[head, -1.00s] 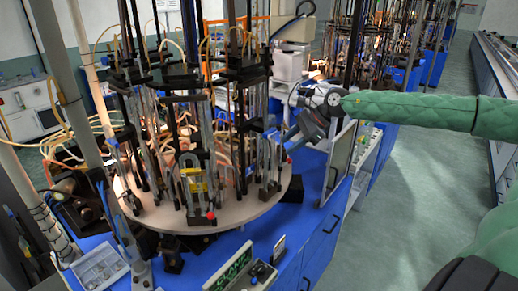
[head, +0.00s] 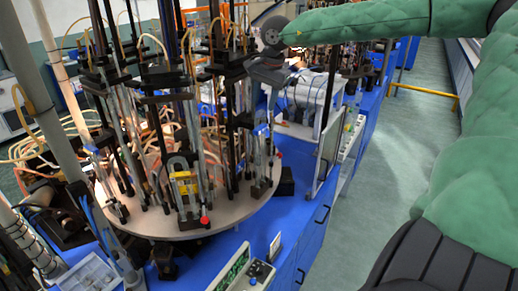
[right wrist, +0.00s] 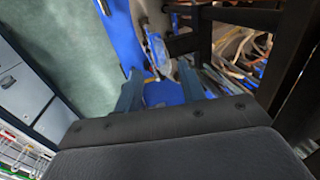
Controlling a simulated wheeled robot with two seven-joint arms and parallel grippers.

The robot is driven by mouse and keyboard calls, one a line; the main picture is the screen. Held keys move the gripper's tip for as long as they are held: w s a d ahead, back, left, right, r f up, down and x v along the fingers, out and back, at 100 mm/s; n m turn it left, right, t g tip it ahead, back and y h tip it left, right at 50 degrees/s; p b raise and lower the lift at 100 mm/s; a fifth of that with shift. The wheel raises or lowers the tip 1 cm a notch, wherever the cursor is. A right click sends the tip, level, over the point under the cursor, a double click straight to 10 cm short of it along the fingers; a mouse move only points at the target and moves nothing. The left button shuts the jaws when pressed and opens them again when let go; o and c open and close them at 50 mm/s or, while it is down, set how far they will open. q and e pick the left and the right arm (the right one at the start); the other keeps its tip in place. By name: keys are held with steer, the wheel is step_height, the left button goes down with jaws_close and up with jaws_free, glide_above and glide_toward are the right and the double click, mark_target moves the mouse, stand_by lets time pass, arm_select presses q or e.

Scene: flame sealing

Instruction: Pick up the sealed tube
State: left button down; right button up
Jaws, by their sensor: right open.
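Several upright glass tubes stand in clamps on a round pale turntable (head: 205,230). One U-shaped glass tube (head: 183,165) with a yellow label stands at the front. Another glass tube (head: 262,150) with a blue piece at its top stands near the right rim. I cannot tell which tube is the sealed one. My right gripper (head: 262,102) is open, tilted downward, just above and beside the right-hand glass tube. In the right wrist view its two fingers (right wrist: 161,90) are apart, with blue surface showing between them; no held tube shows. My left gripper is not in view.
Black posts and clamps (head: 160,75) crowd the turntable. A blue bench (head: 275,225) lies around it, with a framed panel (head: 328,155) to the right. The floor (head: 385,160) at the right is clear.

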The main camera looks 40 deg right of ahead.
mark_target(261, 111)
steer(key=f, duration=0.1)
steer(key=w+f, duration=0.1)
steer(key=shift+w+f, duration=0.15)
steer(key=shift+f, duration=0.15)
step_height(261, 111, down, 2)
steer(key=shift+w+f, duration=0.1)
steer(key=shift+f, duration=0.15)
steer(key=shift+w+f, duration=0.15)
steer(key=shift+f, duration=0.15)
jaws_close()
